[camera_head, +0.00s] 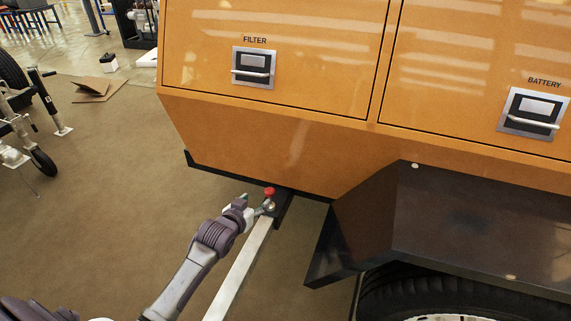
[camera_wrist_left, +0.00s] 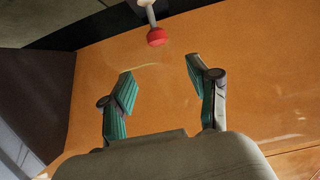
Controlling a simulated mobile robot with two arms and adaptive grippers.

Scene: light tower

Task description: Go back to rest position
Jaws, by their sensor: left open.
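My left gripper (camera_head: 262,209) reaches in from the lower left in the head view, close beside a red knob (camera_head: 269,191) at the lower corner of the orange light tower body (camera_head: 260,135). In the left wrist view my left gripper (camera_wrist_left: 160,84) is open, with nothing between its green-padded fingers. The red knob also shows in the left wrist view (camera_wrist_left: 156,37), beyond the fingertips and apart from them, on a pale stem. My right gripper is not in view.
A pale metal bar (camera_head: 238,272) runs below the gripper. A dark fender (camera_head: 440,225) and tire (camera_head: 440,295) stand at the right. Filter (camera_head: 253,67) and battery (camera_head: 533,113) latches are on the orange panels. Brown floor at the left is mostly clear, with cardboard (camera_head: 93,88) farther back.

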